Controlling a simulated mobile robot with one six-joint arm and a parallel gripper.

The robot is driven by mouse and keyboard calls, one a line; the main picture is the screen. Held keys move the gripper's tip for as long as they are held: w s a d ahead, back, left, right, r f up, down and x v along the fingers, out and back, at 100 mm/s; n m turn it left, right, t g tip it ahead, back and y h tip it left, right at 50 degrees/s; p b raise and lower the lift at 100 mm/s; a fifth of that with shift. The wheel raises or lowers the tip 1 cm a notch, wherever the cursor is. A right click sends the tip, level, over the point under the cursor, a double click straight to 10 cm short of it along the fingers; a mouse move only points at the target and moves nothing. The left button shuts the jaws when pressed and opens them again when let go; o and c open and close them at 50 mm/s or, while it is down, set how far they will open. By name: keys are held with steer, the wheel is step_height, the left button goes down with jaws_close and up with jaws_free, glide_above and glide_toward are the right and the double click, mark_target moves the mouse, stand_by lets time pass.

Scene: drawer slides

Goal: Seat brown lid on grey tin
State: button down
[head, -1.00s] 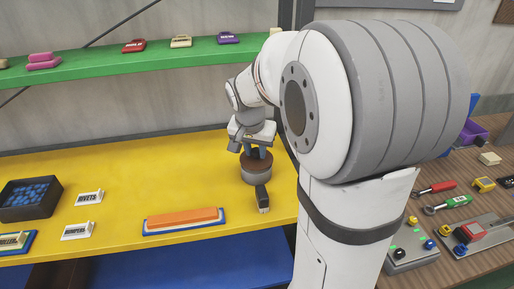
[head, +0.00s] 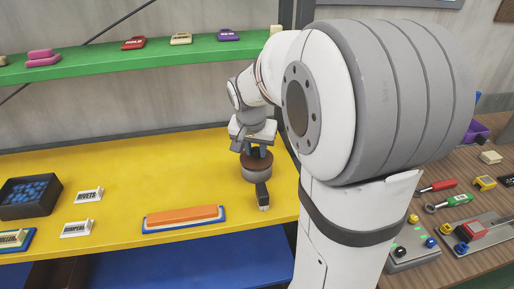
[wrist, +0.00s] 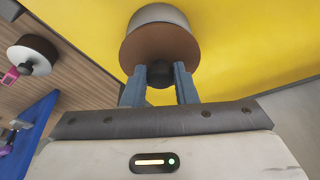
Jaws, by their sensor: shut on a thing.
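The grey tin (head: 256,175) stands on the yellow worktop, close to its right end. The brown lid (head: 262,158) is over the top of the tin and looks roughly level. In the wrist view the lid (wrist: 160,46) shows as a brown disc with the grey tin (wrist: 158,13) behind it. My gripper (wrist: 161,78) is shut on the lid's dark round knob, one blue finger on each side. In the head view my gripper (head: 257,151) is just above the lid. I cannot tell whether the lid rests fully on the rim.
A black block (head: 262,196) lies just in front of the tin. An orange bar (head: 182,215) on a blue-edged base is left of it. A dark bin of blue pieces (head: 30,197) stands far left. A green shelf (head: 120,64) runs above.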

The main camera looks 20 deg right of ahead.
mark_target(255, 151)
steer(key=shift+f+b, duration=0.55)
steer(key=shift+f, duration=0.15)
steer(key=c, duration=1.1)
jaws_free()
steer(key=shift+c, duration=0.7)
steer(key=shift+r, duration=0.15)
steer(key=shift+p+v, duration=1.85)
steer(key=shift+v, duration=1.1)
steer(key=shift+s, duration=0.1)
steer(key=s+a+n+y, duration=0.1)
steer(key=s+a+n, duration=0.2)
steer(key=s, duration=0.5)
steer(key=s+a+f+n+y, duration=0.1)
steer(key=s+a+n, duration=0.3)
steer(key=s, duration=0.5)
steer(key=shift+s+a+f+n, duration=0.3)
steer(key=shift+s+a, duration=0.05)
steer(key=shift+a, duration=0.15)
